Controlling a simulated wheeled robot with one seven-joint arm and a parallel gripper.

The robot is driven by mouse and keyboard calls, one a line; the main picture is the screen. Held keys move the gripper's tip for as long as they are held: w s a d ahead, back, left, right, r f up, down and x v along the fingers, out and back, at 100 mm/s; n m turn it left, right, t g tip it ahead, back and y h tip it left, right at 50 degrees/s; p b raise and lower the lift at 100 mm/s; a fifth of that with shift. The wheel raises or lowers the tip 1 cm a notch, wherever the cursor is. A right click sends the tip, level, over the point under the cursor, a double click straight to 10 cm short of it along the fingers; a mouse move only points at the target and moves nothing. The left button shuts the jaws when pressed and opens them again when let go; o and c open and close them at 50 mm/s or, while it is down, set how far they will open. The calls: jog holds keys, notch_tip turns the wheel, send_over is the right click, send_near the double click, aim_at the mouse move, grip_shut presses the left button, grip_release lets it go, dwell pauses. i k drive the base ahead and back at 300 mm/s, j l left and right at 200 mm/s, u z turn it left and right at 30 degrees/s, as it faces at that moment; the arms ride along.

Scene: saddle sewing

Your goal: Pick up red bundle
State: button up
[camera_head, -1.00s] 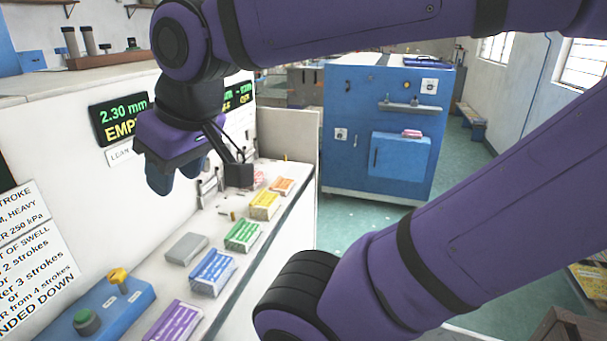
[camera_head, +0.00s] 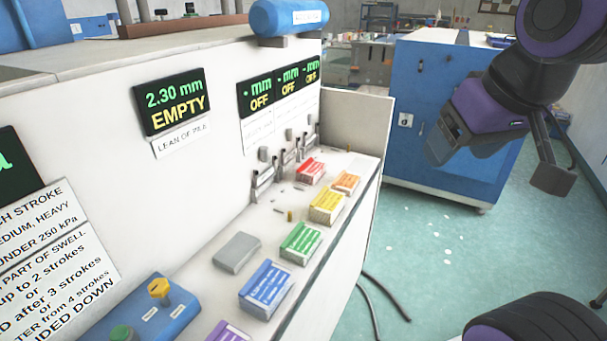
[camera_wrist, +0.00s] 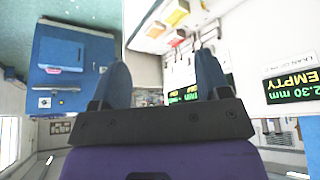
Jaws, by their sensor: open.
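The red bundle (camera_head: 311,170) lies on the white ledge of the console, behind the yellow bundle (camera_head: 327,206) and left of the orange bundle (camera_head: 346,182). In the wrist view the red bundle (camera_wrist: 177,41) shows small, beyond and between my fingers. My gripper (camera_head: 438,146) is in the air to the right of the ledge, in front of the blue cabinet, well apart from the red bundle. In the wrist view my gripper (camera_wrist: 162,68) has its two blue fingers spread with nothing between them.
A green bundle (camera_head: 301,243), a blue bundle (camera_head: 266,289), a purple bundle (camera_head: 229,332) and a grey block (camera_head: 237,252) share the ledge. Small upright metal fittings (camera_head: 262,184) stand along the console wall behind the bundles. A blue cabinet (camera_head: 408,161) stands beyond; green floor lies between.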

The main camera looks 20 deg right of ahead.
aim_at(312, 171)
jog(key=i+l+u, duration=0.1)
jog(key=u, duration=0.25)
jog(key=l+u, duration=0.15)
jog(key=u, duration=0.2)
jog(key=i+l+u, duration=0.15)
jog(key=l, duration=0.35)
jog(key=i+l+u, duration=0.15)
jog(key=l, duration=0.35)
jog(key=i+l+u, duration=0.15)
jog(key=l, duration=0.85)
